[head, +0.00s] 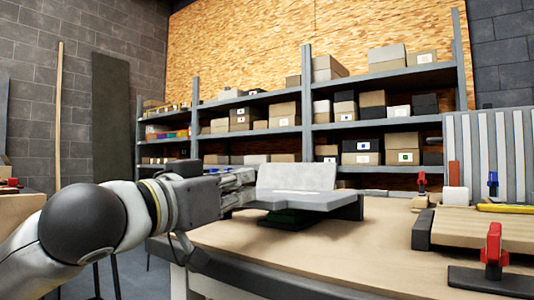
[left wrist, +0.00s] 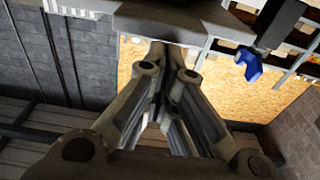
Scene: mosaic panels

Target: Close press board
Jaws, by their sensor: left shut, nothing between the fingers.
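The press board (head: 325,205) sits on the workbench in the middle of the head view. Its pale panel (head: 297,177) stands raised and tilted at the back of the grey lower plate, and a dark green part (head: 288,220) shows beneath. My left gripper (head: 250,186) comes in from the left and is shut and empty. Its fingers are close to the left edge of the press board; I cannot tell whether they touch. In the left wrist view the shut fingers (left wrist: 174,58) point at a dark grey surface at the top edge. My right gripper is not in view.
The wooden bench top (head: 330,255) is clear in front of the press board. Red-handled clamps (head: 493,250) and a wooden board with a dark end (head: 470,228) stand at the right. A ribbed grey panel (head: 490,150) rises behind. Shelves with boxes (head: 385,98) line the wall.

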